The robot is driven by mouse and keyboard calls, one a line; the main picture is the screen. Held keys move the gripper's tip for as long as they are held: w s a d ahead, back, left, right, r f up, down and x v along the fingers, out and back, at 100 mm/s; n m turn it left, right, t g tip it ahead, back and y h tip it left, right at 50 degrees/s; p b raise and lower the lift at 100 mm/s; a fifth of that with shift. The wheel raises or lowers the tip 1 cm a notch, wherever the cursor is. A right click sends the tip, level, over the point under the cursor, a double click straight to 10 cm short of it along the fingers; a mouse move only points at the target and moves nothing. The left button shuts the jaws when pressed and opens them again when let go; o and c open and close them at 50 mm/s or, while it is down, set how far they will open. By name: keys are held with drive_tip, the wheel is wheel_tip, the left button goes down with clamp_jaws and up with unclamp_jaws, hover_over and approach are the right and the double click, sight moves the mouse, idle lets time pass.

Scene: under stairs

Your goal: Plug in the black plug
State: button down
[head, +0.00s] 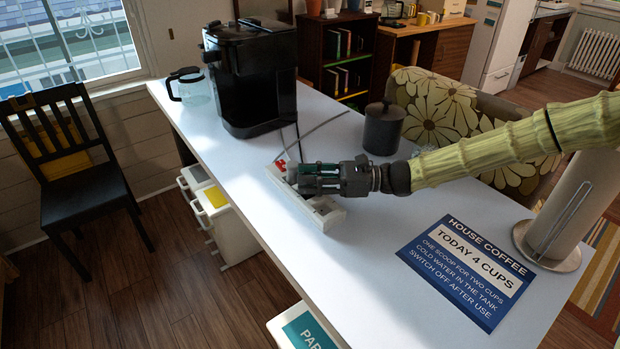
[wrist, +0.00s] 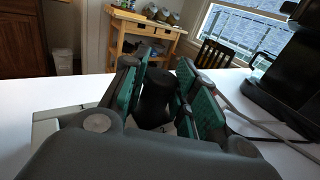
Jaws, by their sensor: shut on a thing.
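The black plug (wrist: 156,98) is between the green-padded fingers of my gripper (wrist: 160,88) in the wrist view. My gripper (head: 300,178) is shut on it, low over the white power strip (head: 325,214). In the head view the fingers hide the plug and the middle of the strip. A red switch (head: 281,166) shows at the strip's far end. Part of the strip also shows at the left in the wrist view (wrist: 62,120). I cannot tell whether the plug touches a socket.
A black coffee maker (head: 252,82) stands at the back, with a glass carafe (head: 189,87) beside it. A dark canister (head: 384,130) stands behind my gripper. A blue coffee sign (head: 466,273) lies at the front right. Cables (head: 325,124) run behind the strip.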

drive_tip(key=shift+s+f, duration=0.1)
drive_tip(key=shift+f, duration=0.15)
drive_tip(key=c, duration=1.2)
unclamp_jaws()
drive_tip(key=shift+f, duration=0.1)
drive_tip(key=shift+c, duration=0.2)
drive_tip(key=o, duration=0.7)
drive_tip(key=shift+r, duration=0.3)
drive_tip(key=shift+r+p, duration=1.85)
drive_tip(key=shift+r, duration=1)
